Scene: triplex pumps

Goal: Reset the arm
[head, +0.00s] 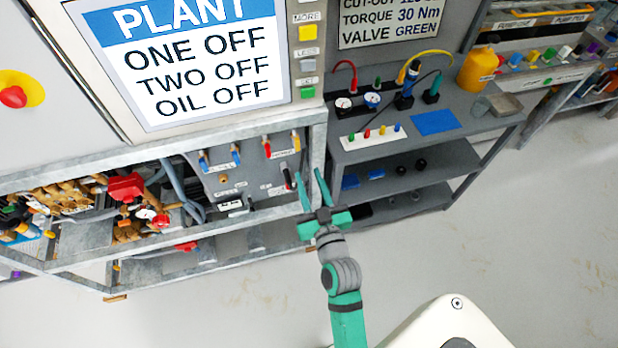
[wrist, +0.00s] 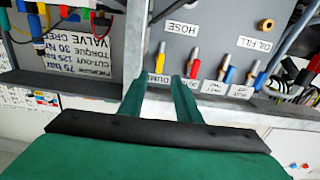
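My green arm (head: 346,308) reaches up from the bottom of the head view. My gripper (head: 308,175) is at its end, in front of the right post of the pump frame. Its two green fingers are apart, with nothing seen between them. In the wrist view my gripper (wrist: 160,86) also shows open and empty, pointing at the grey valve panel (wrist: 180,62). I cannot tell the exact gap between fingers and panel.
The panel carries red (wrist: 193,57), blue (wrist: 228,74) and yellow (wrist: 254,70) levers. Right of the arm, a grey bench (head: 430,142) holds gauges, cables and a yellow bottle (head: 477,70). A pump frame with pipes and a red valve (head: 126,187) is left. Open floor (head: 530,230) lies right.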

